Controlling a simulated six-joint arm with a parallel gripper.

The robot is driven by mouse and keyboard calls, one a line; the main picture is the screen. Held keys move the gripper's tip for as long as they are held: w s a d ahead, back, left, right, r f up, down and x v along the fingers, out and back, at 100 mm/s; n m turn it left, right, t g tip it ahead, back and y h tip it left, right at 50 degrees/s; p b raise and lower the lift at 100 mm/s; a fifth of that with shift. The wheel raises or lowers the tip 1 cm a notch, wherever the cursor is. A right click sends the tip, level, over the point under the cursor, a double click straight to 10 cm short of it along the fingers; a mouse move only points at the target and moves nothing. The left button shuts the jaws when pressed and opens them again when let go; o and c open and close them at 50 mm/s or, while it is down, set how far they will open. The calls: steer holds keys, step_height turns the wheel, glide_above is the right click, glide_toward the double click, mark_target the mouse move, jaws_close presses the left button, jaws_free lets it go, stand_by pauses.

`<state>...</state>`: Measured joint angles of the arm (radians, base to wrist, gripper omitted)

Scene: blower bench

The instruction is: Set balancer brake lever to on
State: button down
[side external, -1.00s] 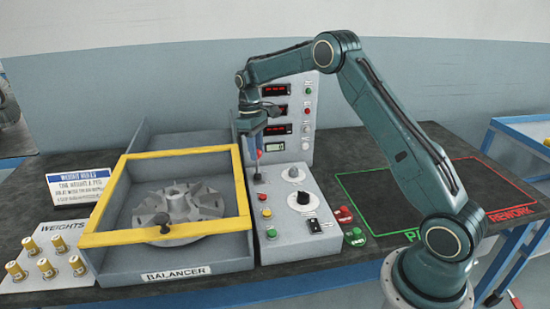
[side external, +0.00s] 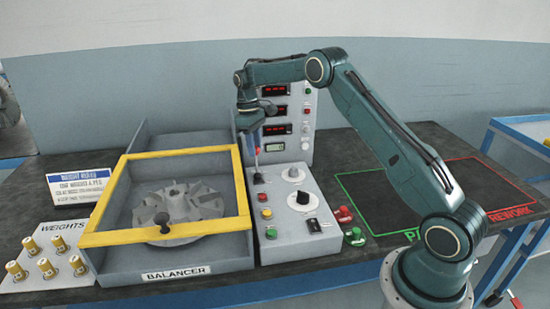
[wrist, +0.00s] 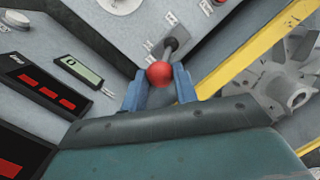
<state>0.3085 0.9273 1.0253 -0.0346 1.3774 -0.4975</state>
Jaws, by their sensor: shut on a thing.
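The balancer brake lever is a dark stick with a red ball knob (wrist: 159,74), rising from a small slotted plate on the grey control panel. In the side external view its dark stem (side external: 257,172) stands near the panel's back left and leans slightly toward the back. My gripper (wrist: 160,82) has its two blue fingers on either side of the red knob and is shut on it. In the side external view my gripper (side external: 256,147) is at the top of the lever, with the knob mostly hidden. The labels by the slot are too small to read.
The balancer box (side external: 180,271) with its yellow-framed cover (side external: 166,238) stands directly left of the panel. An upright display panel (side external: 301,130) is close behind my gripper. Knobs, buttons and a black switch (side external: 314,225) sit nearby. The marked pads at right are clear.

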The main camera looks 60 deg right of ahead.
steer(key=shift+w+d+f, duration=0.2)
steer(key=shift+w+d, duration=0.05)
steer(key=shift+d, duration=0.2)
steer(key=c, duration=1.1)
jaws_free()
steer(key=shift+a+r, duration=0.1)
steer(key=shift+r, duration=0.1)
steer(key=shift+w+d+r, duration=0.1)
steer(key=shift+w+r, duration=0.1)
steer(key=shift+r, duration=1.65)
steer(key=shift+w+d+r, duration=0.1)
steer(key=shift+w+r, duration=0.1)
steer(key=shift+r, duration=1.6)
steer(key=shift+r, duration=0.3)
steer(key=shift+r, duration=1.85)
